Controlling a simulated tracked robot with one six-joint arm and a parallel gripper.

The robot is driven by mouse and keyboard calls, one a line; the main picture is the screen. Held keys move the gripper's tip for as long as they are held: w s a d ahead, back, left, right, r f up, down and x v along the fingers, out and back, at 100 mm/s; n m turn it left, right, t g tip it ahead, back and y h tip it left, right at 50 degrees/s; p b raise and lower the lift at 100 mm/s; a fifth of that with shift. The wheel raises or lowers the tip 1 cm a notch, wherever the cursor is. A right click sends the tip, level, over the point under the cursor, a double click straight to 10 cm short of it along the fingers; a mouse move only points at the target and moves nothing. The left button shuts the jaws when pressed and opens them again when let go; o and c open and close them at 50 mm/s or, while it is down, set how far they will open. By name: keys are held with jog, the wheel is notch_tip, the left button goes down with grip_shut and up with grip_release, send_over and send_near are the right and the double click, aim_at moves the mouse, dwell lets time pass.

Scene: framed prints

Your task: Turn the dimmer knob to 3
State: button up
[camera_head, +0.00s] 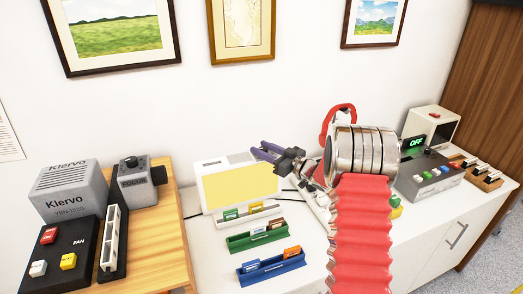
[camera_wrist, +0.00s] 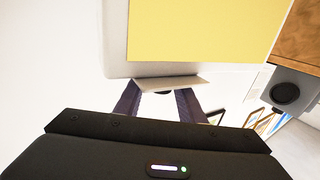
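A white panel with a lit yellow face (camera_head: 242,188) stands on the white counter, left of my arm. No part is readably marked as a dimmer. My gripper (camera_head: 258,149) has dark purple fingers and is by the panel's upper right edge. In the wrist view, the yellow face (camera_wrist: 200,30) fills the top. My gripper (camera_wrist: 160,104) has its fingers apart there, on either side of a pale slanted piece (camera_wrist: 158,84) on the panel's edge. A small dark part under that piece may be a knob; its setting is hidden. I cannot tell whether the fingers touch it.
Left, a wooden surface (camera_head: 164,235) holds a grey Kiervo box (camera_head: 72,190), a FOCUS device (camera_head: 138,182) and a FAN button box (camera_head: 58,250). Green (camera_head: 258,239) and blue (camera_head: 271,270) trays lie before the panel. A control box showing OFF (camera_head: 430,178) stands right.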

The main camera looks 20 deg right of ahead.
jog(key=c, duration=0.8)
jog(key=shift+a, duration=0.25)
jog(key=shift+d, duration=0.15)
jog(key=shift+m+t+h, duration=0.3)
jog(key=shift+h, duration=0.1)
jog(key=shift+m+h, duration=0.3)
jog(key=shift+h, duration=0.1)
jog(key=shift+m+t+h, duration=0.4)
jog(key=shift+m+h, duration=1)
jog(key=shift+h, duration=0.75)
jog(key=shift+m+t+h, duration=0.4)
jog(key=shift+m+h, duration=1)
jog(key=shift+h, duration=0.75)
jog(key=shift+m+g+h, duration=0.55)
jog(key=shift+m+h, duration=0.55)
jog(key=shift+h, duration=0.55)
jog(key=shift+m+g+h, duration=0.55)
jog(key=shift+m+h, duration=0.55)
jog(key=shift+h, duration=0.55)
jog(key=shift+f+m+g+h, duration=0.1)
jog(key=shift+m+g+h, duration=0.8)
jog(key=shift+h, duration=0.4)
jog(key=shift+d+m+h, duration=0.1)
jog(key=shift+m+h, duration=0.3)
